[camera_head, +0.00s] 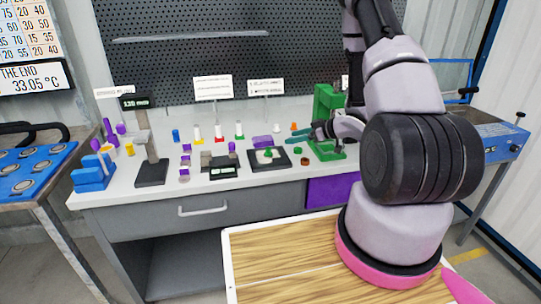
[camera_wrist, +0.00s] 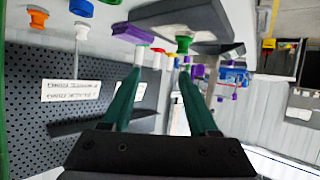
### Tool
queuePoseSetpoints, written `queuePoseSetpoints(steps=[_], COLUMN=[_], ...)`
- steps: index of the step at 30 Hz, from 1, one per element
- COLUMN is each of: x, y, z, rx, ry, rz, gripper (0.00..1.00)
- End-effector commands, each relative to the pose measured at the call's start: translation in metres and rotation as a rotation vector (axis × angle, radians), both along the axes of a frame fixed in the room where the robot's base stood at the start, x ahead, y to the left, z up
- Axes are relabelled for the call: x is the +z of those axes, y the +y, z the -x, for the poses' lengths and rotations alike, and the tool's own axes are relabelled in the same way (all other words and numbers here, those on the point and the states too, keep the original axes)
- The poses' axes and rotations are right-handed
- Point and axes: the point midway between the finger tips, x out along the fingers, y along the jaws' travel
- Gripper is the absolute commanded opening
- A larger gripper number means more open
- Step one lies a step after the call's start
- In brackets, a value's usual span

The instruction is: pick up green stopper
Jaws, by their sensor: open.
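A green stopper (camera_head: 268,152) sits on a dark square plate (camera_head: 281,163) on the bench. It also shows in the wrist view as a green knob (camera_wrist: 183,43) beyond my fingertips, against the dark plate. My gripper (camera_head: 291,135) has teal fingers and points left, just above and to the right of the stopper in the head view. In the wrist view my gripper (camera_wrist: 162,70) is open, with nothing between its fingers. The stopper is apart from the fingers.
A purple block (camera_head: 262,141) lies behind the plate. A green stand (camera_head: 325,110) is close on the right. White, red and orange-topped pieces stand nearby. A scale with a display (camera_head: 223,170) is to the left. A perforated panel (camera_head: 190,60) closes off the back.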

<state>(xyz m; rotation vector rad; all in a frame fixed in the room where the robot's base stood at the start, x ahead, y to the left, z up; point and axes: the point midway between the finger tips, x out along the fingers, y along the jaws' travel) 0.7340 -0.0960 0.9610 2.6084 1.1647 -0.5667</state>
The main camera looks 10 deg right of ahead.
Motion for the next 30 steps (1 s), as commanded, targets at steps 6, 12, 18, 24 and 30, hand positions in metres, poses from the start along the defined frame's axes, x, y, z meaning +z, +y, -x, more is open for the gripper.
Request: queuePoseSetpoints(steps=[6, 12, 18, 24, 30], x=[-0.023, -0.036, -0.042, -0.049, -0.057], y=[0.016, 0.041, 0.055, 0.073, 0.092], z=[0.022, 0.007, -0.004, -0.016, -0.031], rx=[0.092, 0.099, 0.093, 0.098, 0.095], ry=[0.005, 0.004, 0.004, 0.004, 0.004], rz=[-0.074, -0.078, -0.077, -0.077, -0.075], gripper=[0.6, 0.6, 0.6, 0.6, 0.6])
